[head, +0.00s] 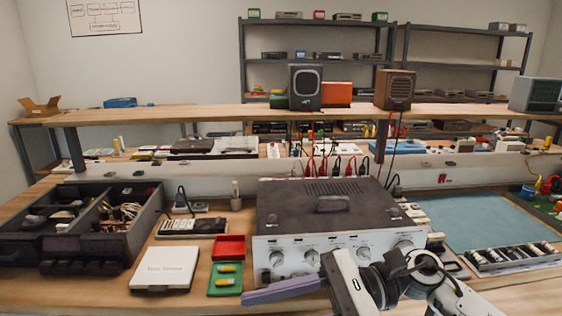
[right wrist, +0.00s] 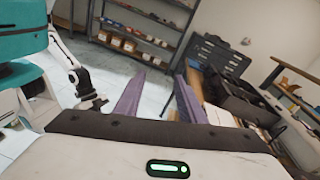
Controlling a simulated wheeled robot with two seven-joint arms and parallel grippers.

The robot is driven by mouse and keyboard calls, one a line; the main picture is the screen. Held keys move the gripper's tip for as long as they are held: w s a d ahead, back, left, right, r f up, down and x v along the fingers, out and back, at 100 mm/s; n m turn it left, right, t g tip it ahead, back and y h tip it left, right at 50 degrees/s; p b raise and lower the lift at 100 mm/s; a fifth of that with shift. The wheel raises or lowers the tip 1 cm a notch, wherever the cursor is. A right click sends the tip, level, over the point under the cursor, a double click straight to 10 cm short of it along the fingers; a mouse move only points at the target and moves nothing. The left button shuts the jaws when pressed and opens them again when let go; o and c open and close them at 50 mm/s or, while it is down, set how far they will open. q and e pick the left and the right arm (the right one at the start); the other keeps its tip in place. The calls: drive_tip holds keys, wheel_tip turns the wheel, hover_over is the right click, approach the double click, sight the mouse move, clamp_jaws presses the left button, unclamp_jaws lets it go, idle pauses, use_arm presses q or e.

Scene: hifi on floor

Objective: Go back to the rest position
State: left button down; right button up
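My right gripper (head: 246,297) reaches in from the bottom right of the head view, low in front of the hi-fi unit (head: 300,238). Its purple fingers point left. In the right wrist view the right gripper (right wrist: 161,80) has its two purple fingers spread apart, with nothing between them. My left gripper is outside the head view. The right wrist view shows my left arm at the left, with its dark left gripper (right wrist: 93,103) hanging small over the floor; its fingers are too small to judge.
The workbench (head: 120,293) carries a black open case (head: 100,238), a white box (head: 164,268), red (head: 229,247) and green (head: 225,280) trays, and a teal mat (head: 490,222). Speakers (head: 306,87) stand on the shelf above. Shelving (right wrist: 140,45) stands beyond open floor.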

drive_tip(key=w+d+f+n+t+h, duration=0.3)
drive_tip(key=d+f+n+t, duration=0.3)
drive_tip(key=n+t, duration=0.7)
drive_tip(key=w+d+f+n+t+h, duration=0.3)
drive_tip(key=f+n+t, duration=0.45)
drive_tip(key=n, duration=1.15)
drive_tip(key=s+d+f+m+g+h, duration=0.4)
drive_tip(key=s+f+m, duration=0.4)
drive_tip(key=f, duration=0.4)
drive_tip(key=s+d+f+m+g+h, duration=0.3)
drive_tip(key=s+d+f+m+g, duration=0.2)
drive_tip(key=s+f+m, duration=0.3)
drive_tip(key=s+d+f, duration=0.1)
drive_tip(key=s+f, duration=0.2)
drive_tip(key=f, duration=0.2)
drive_tip(key=shift+s+f+m+h, duration=0.2)
drive_tip(key=shift+s+m+h, duration=0.1)
drive_tip(key=shift+h, duration=0.1)
